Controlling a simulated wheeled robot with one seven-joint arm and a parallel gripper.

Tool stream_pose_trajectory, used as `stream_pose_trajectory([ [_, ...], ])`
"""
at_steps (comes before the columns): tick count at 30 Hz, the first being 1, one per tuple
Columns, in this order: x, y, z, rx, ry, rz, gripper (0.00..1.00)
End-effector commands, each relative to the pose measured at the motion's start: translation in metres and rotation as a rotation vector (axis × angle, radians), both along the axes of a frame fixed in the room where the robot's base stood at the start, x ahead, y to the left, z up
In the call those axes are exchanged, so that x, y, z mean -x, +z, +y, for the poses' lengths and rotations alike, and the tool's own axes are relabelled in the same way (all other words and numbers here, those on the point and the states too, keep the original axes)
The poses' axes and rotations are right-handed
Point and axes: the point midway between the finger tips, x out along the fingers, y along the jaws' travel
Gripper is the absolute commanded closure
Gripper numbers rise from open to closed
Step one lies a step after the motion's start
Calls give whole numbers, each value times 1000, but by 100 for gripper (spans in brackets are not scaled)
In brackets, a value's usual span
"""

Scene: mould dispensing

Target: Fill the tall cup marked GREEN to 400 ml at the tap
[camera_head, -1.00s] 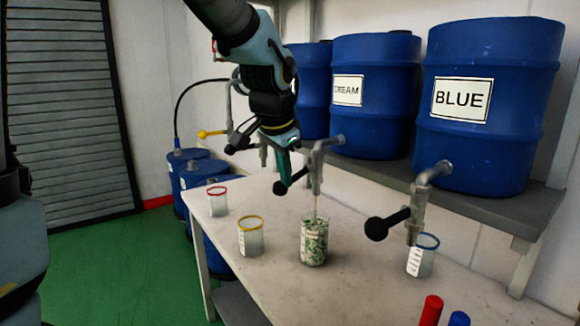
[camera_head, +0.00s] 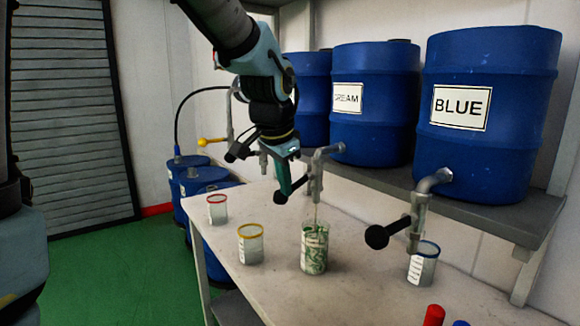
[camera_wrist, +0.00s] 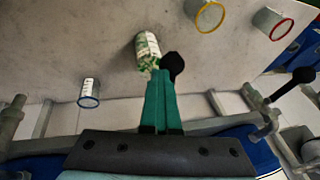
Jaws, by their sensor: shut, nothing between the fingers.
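The tall clear cup (camera_head: 314,252) stands upright on the table under the middle tap (camera_head: 317,178). White and green patches show on its side; the fill level and any marking are too blurred to read. A thin pale stream (camera_head: 316,212) runs from the spout to the cup. My gripper (camera_head: 284,187) is shut and empty, its green fingers beside the tap's black handle knob (camera_head: 280,197). In the wrist view the fingertips (camera_wrist: 160,74) are close to the knob (camera_wrist: 172,66), and the cup (camera_wrist: 148,48) is just beyond; I cannot tell whether they touch the knob.
Cups with red (camera_head: 217,209), yellow (camera_head: 251,243) and blue (camera_head: 423,263) rims stand on the table (camera_head: 355,290). The BLUE drum's tap (camera_head: 417,215) reaches out at right. Drums marked CREAM (camera_head: 372,105) and BLUE (camera_head: 487,115) stand on the shelf. A red object (camera_head: 434,316) is at front.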

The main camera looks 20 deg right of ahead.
Motion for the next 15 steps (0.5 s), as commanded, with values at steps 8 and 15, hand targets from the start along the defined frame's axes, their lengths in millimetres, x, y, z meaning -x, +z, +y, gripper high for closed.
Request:
stream_pose_trajectory([
  [8, 0, 1, 1, -2, 1, 1, 100],
  [15, -1, 13, 0, 0, 1, -1, 100],
])
